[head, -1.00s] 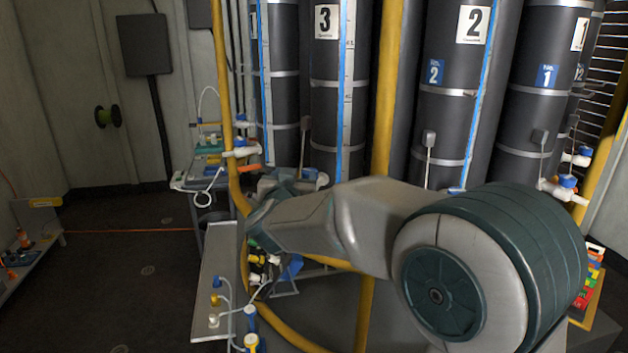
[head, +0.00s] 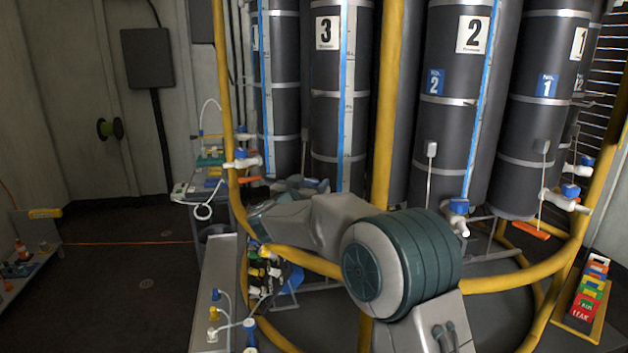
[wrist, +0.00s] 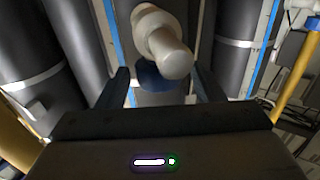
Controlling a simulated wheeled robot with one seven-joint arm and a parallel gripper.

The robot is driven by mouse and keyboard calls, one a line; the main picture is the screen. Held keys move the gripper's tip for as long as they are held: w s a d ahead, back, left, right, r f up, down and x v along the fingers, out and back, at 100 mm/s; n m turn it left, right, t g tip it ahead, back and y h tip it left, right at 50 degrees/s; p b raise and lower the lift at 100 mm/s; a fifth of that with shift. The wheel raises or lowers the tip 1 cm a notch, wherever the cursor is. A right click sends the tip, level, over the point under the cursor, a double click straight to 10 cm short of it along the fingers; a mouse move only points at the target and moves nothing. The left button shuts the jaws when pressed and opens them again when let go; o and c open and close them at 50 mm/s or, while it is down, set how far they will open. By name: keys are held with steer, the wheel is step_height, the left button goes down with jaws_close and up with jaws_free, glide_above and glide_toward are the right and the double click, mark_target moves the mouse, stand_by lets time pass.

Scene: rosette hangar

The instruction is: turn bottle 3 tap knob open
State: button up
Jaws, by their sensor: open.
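Bottle 3 (head: 325,85) is a tall dark cylinder with a white number label and a blue-edged level strip. In the wrist view, a white tap body (wrist: 163,45) points toward the camera, with a dark blue knob (wrist: 155,77) beside it. My gripper (wrist: 163,80) is open, one dark finger on each side of the knob. I cannot tell whether either finger touches it. In the head view my arm hides most of the tap area of bottle 3, and the gripper is not clearly visible there.
Bottle 2 (head: 450,100) and its blue-knobbed tap (head: 459,208) stand to the right, then bottle 1 (head: 545,100). Yellow pipes (head: 388,100) run in front of the bottles. A grey bench (head: 217,270) with small fittings is at lower left. Open floor lies further left.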

steer(key=shift+x, duration=1.4)
steer(key=c, duration=1)
